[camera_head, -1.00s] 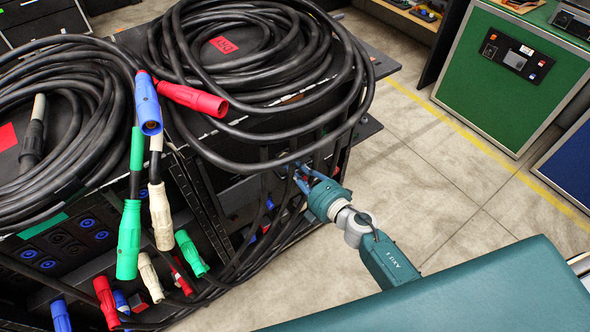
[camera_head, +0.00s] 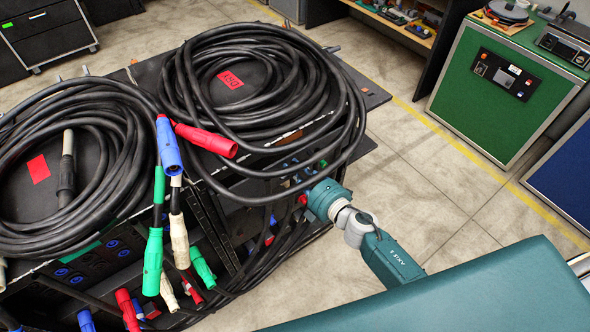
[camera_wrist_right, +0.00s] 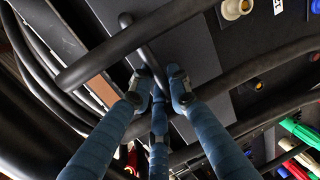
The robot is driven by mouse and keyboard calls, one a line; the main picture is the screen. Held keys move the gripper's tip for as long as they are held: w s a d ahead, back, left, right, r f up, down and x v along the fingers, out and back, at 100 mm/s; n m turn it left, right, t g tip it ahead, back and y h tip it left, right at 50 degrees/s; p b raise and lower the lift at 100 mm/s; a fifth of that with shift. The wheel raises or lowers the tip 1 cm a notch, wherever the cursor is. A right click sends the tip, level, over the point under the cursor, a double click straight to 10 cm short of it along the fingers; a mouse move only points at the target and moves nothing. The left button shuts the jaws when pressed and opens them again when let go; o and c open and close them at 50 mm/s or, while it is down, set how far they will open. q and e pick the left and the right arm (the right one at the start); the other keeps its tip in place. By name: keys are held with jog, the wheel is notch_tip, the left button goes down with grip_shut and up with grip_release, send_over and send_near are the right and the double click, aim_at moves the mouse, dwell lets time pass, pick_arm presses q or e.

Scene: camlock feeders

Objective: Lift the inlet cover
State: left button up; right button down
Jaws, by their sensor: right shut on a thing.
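My right gripper (camera_head: 304,180) reaches the front of the black rack, under the hanging loops of the right cable coil. In the right wrist view its blue fingers (camera_wrist_right: 160,84) are closed around the end of a thin dark curved bar (camera_wrist_right: 143,46). The bar lies over a plain dark grey plate (camera_wrist_right: 202,62), which looks like the inlet cover. The fingers partly hide where bar and plate meet, so I cannot tell whether the plate is raised. My left gripper is not in view.
Thick black cables (camera_wrist_right: 117,47) cross close beside the fingers. A large cable coil (camera_head: 250,70) rests on the rack top, with red, blue, green and white connectors hanging left. A white socket (camera_wrist_right: 236,8) is on the panel. Floor right of the rack is clear up to a green cabinet (camera_head: 500,95).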

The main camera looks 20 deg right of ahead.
jog(key=shift+r, duration=0.2)
jog(key=c, duration=1.8)
grip_release()
jog(key=shift+o, duration=0.3)
jog(key=shift+s+f, duration=0.1)
jog(key=v, duration=1.2)
